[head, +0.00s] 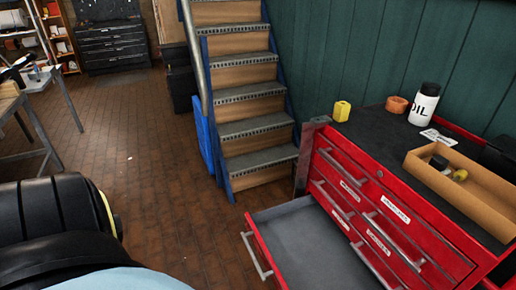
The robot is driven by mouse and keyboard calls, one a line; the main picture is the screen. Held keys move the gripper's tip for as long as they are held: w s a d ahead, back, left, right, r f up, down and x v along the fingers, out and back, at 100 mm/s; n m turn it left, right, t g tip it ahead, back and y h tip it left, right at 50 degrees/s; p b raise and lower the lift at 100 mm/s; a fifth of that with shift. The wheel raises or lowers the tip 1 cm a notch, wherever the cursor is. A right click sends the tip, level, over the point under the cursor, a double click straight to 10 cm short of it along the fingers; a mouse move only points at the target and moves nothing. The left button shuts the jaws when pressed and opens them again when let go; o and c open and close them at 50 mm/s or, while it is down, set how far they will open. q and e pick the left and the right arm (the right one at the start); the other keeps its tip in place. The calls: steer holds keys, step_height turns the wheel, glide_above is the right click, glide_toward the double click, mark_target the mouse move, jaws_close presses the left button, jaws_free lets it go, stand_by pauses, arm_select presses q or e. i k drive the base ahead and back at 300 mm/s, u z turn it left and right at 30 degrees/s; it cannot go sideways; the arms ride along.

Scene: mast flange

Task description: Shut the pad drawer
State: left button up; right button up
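The red tool cabinet (425,250) stands at the right of the head view. A low drawer (310,240) at its left side is pulled well out, toward the lower left. Its grey inside looks empty in the part I see, and its red front carries a metal bar handle (256,257). The drawer's near end is cut off by the frame. I cannot read a label on it, so I cannot confirm that it is the pad drawer. The other visible drawers look shut. Neither of my grippers is in view.
On the cabinet top are a yellow container (342,111), an orange block (397,104), an oil bottle (424,104) and a cardboard tray (470,195). Stairs (245,110) rise behind the drawer. Brick floor (165,190) is clear left of it. A workbench (40,90) stands far left.

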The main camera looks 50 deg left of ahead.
mark_target(299, 246)
steer(key=u, duration=0.05)
steer(key=i, duration=0.1)
steer(key=u, duration=0.95)
